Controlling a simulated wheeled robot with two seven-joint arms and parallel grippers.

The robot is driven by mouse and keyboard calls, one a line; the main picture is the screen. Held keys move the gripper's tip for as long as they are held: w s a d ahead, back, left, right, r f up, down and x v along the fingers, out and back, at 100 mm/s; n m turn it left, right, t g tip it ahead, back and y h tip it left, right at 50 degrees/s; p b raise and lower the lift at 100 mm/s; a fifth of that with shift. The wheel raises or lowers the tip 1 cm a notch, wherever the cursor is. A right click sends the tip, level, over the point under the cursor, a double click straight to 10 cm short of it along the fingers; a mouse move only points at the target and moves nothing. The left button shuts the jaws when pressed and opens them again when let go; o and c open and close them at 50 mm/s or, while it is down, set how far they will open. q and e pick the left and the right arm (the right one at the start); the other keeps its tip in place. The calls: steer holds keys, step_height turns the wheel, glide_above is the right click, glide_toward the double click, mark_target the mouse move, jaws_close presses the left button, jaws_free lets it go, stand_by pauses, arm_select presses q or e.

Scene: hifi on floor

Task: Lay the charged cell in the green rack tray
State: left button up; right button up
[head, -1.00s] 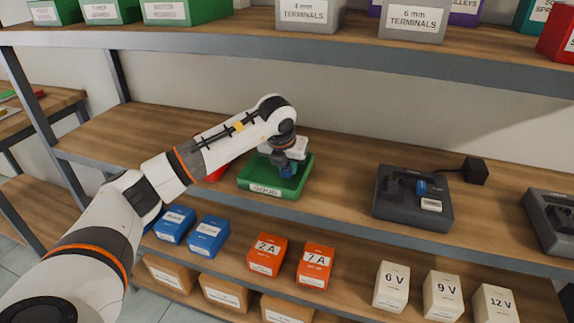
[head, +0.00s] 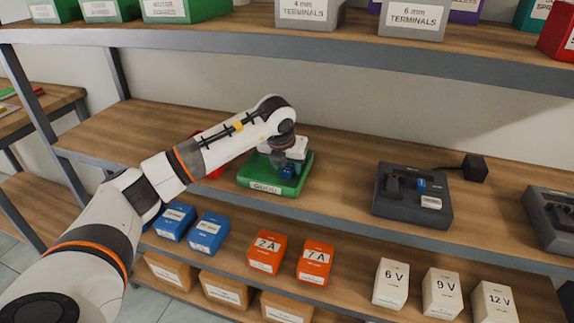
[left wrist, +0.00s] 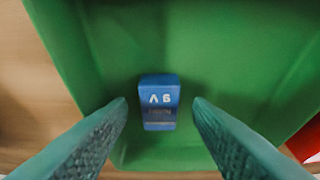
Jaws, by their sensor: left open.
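A blue cell (head: 287,172) lies on the floor of the green rack tray (head: 261,186) on the middle shelf. In the left wrist view the cell (left wrist: 159,103) shows upside-down print that seems to read 9 V, and the tray (left wrist: 230,45) surrounds it. My left gripper (left wrist: 160,112) is open. Its fingers stand on either side of the cell, with a gap on both sides. Another blue cell (head: 421,187) sits in the dark charger (head: 400,207) to the right. My right gripper is not in view.
A red tray (head: 215,172) stands beside the green one, partly hidden by my arm. Bare shelf lies between the green tray and the charger. The upper shelf edge (head: 330,57) runs above my arm; labelled boxes (head: 267,252) fill the lower shelf.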

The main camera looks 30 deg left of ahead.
arm_select(q)
steer(key=v, duration=1.1)
steer(key=shift+s+r+b, duration=0.2)
steer(key=shift+r+b, duration=0.15)
steer(key=shift+b, duration=0.1)
steer(key=shift+d+f, duration=0.1)
steer(key=shift+d, duration=0.05)
